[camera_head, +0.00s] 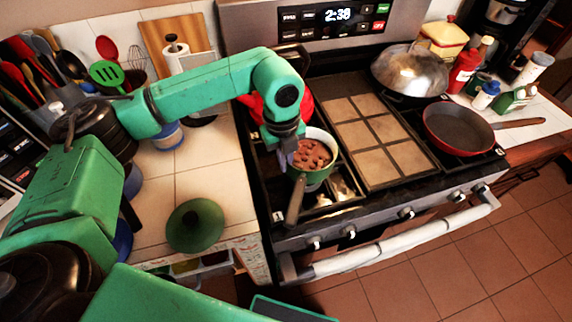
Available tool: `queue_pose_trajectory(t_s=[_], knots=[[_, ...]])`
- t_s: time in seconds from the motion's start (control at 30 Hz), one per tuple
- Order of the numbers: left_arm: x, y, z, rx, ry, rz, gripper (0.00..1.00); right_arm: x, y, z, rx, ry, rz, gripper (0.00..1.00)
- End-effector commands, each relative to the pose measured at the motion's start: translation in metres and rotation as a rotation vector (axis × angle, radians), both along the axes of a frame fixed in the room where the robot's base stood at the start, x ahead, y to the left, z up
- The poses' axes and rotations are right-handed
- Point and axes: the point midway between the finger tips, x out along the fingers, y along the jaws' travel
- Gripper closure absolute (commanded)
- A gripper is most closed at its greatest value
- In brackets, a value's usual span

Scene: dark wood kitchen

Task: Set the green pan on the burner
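The green pan (318,178) is at the front left of the stove. Brown chunky food shows inside it, and its handle (295,202) points toward the stove's front edge. The front left burner (340,188) shows partly beside and below the pan; whether the pan rests fully on it is hard to tell. My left gripper (291,158) points down at the pan's left rim, touching or very close to it. Its fingers are small and partly hidden, so I cannot tell whether they are shut on the rim. My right gripper is not in view.
A red pot (303,104) sits behind my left wrist. A tiled griddle (372,140) fills the stove's middle. A red pan (458,128) and a domed metal lid (410,68) are at right. A green lid (195,225) lies on the left counter, otherwise partly clear.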

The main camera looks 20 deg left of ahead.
Motion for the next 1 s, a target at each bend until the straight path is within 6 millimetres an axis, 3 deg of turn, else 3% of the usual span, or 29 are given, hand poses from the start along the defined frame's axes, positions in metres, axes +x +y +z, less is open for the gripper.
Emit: queue_pose_trajectory(t_s=[0.2, 0.5, 0.53, 0.6, 1.0], knots=[[0.0, 0.0, -0.031, -0.001, 0.001, 0.0, 1.0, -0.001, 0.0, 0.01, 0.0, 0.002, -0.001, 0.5], [0.0, 0.0, -0.036, -0.001, -0.001, 0.0, 1.0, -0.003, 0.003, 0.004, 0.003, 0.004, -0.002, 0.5], [0.0, 0.0, -0.037, 0.001, 0.001, 0.0, 0.93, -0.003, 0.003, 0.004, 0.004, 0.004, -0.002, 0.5], [0.0, 0.0, -0.035, 0.001, 0.001, 0.0, 0.67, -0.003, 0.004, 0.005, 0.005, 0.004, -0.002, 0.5], [0.001, 0.0, -0.028, 0.001, -0.002, 0.001, 0.67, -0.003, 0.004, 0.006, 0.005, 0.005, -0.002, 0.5]])
